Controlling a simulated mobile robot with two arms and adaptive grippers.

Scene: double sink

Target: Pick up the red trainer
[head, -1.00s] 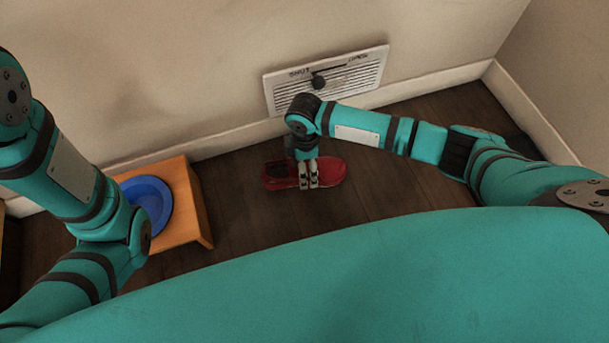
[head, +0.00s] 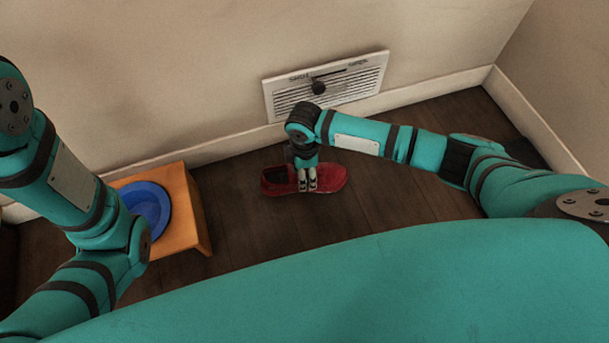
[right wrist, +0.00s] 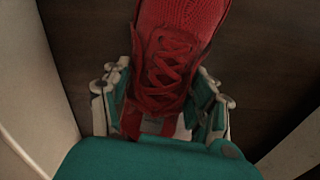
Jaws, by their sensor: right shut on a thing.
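The red trainer (head: 331,177) is on or just above the dark wood floor near the wall in the head view; I cannot tell whether it touches the floor. My right gripper (head: 307,185) is over its middle, shut on it. In the right wrist view the laced front of the trainer (right wrist: 168,65) lies between the two fingers of the right gripper (right wrist: 160,100). The fingers hide part of the trainer's side. My left arm shows at the left of the head view, but its gripper is out of view.
A small orange wooden stand (head: 190,222) holding a blue bowl (head: 148,205) is left of the trainer. A white wall vent (head: 350,85) and a pale baseboard (head: 232,137) are behind it. Bare dark floor (head: 400,193) is clear to the right.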

